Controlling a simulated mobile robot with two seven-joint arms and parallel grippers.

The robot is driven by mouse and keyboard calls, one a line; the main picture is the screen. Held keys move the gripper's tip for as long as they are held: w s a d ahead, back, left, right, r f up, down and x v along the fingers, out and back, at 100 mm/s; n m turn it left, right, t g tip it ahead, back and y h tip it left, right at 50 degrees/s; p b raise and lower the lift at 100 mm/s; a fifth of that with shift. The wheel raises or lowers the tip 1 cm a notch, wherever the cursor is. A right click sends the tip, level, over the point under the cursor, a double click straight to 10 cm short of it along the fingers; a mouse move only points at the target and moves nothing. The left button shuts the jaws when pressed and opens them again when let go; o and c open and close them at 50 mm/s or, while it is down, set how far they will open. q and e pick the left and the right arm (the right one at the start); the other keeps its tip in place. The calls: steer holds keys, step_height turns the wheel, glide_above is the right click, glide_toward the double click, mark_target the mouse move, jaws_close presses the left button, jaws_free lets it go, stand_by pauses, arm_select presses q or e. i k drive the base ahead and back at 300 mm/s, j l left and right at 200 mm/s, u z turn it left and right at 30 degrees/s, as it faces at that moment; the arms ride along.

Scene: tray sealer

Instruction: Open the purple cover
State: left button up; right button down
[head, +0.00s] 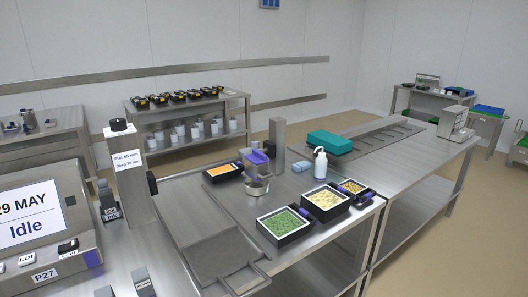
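Neither of my grippers can be made out in the head view, and nothing is seen touching the cover.
A black tray of orange food (222,172) is left of the container. Trays of green (284,238) and pale food (325,214) and a white pump bottle (320,164) are to its right. A grey post (277,142) stands close behind. A flat steel plate (215,257) lies in front.

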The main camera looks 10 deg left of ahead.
mark_target(257, 157)
steer(key=i+l+u, duration=0.1)
steer(key=l, duration=0.25)
steer(key=i+l, duration=0.3)
steer(key=i+l+u, duration=0.15)
steer(key=l, duration=0.3)
steer(key=i+l+u, duration=0.1)
steer(key=l, duration=0.25)
steer(key=i+l, duration=0.15)
steer(key=l, duration=0.25)
steer(key=i+l+u, duration=0.1)
steer(key=l, duration=0.25)
steer(key=i+l, duration=0.1)
steer(key=l, duration=0.3)
steer(key=i+l, duration=0.15)
steer(key=l, duration=0.25)
steer(key=u, duration=0.05)
